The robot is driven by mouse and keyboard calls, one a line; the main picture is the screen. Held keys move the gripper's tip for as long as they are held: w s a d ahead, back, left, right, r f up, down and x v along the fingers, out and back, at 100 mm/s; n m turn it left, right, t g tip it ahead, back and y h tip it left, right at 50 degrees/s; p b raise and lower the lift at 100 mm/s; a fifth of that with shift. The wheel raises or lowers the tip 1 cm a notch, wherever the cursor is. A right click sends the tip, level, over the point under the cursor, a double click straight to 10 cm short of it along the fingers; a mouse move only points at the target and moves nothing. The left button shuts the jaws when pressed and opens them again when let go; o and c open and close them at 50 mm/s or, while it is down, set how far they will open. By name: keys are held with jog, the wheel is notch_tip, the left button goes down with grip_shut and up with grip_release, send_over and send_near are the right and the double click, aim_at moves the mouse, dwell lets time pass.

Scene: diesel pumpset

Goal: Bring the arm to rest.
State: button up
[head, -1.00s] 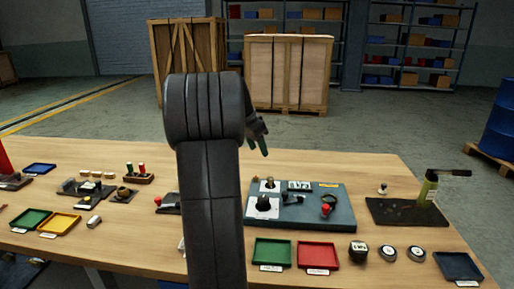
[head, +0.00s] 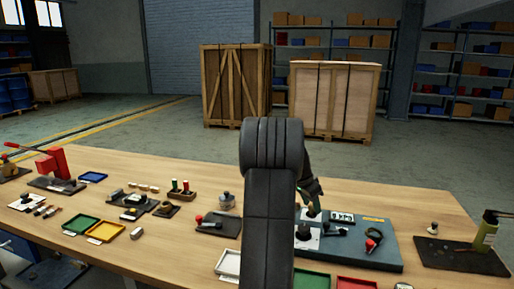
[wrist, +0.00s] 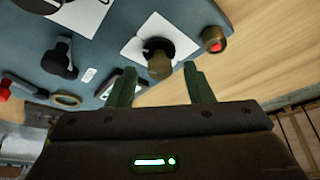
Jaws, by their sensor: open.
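My gripper (wrist: 160,85) shows in the wrist view with its two green fingers apart and nothing between them. Past the fingertips is the blue-grey panel (wrist: 110,20), with a dark knob (wrist: 157,55) on a white plate and a red button (wrist: 214,42) near its edge. In the head view my arm rises in the middle and hides part of the table. My gripper (head: 314,207) shows just right of it, fingers pointing down over the back left of the panel (head: 375,258). Whether the fingers touch anything is unclear.
The wooden table (head: 150,175) carries green (head: 82,224) and yellow (head: 105,231) trays, a red hand press (head: 52,163) at left and a green bottle-like tool (head: 486,232) at right. Wooden crates (head: 235,85) stand behind on the floor. The air above the table's back is clear.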

dwell(0.4)
jog(key=v, duration=1.4)
jog(key=x, duration=1.3)
jog(key=shift+d+f, duration=0.2)
jog(key=shift+f, duration=0.2)
jog(key=shift+r+n+t+y+p, duration=0.1)
jog(key=shift+n+t+y+p, duration=0.35)
jog(key=shift+n, duration=0.75)
jog(key=shift+s+d+n+t+y+p, duration=0.1)
jog(key=shift+n+t+y+p, duration=0.25)
jog(key=shift+n+p, duration=0.8)
jog(key=shift+d+n+t+y+p, duration=0.1)
jog(key=shift+n+t+y+p, duration=0.3)
jog(key=shift+n, duration=1.25)
jog(key=s+f+v, duration=0.1)
jog(key=s+v, duration=0.1)
jog(key=v, duration=1.2)
jog(key=shift+s+a+r+b, duration=0.2)
jog(key=shift+s+a+b, duration=0.15)
jog(key=shift+s, duration=0.15)
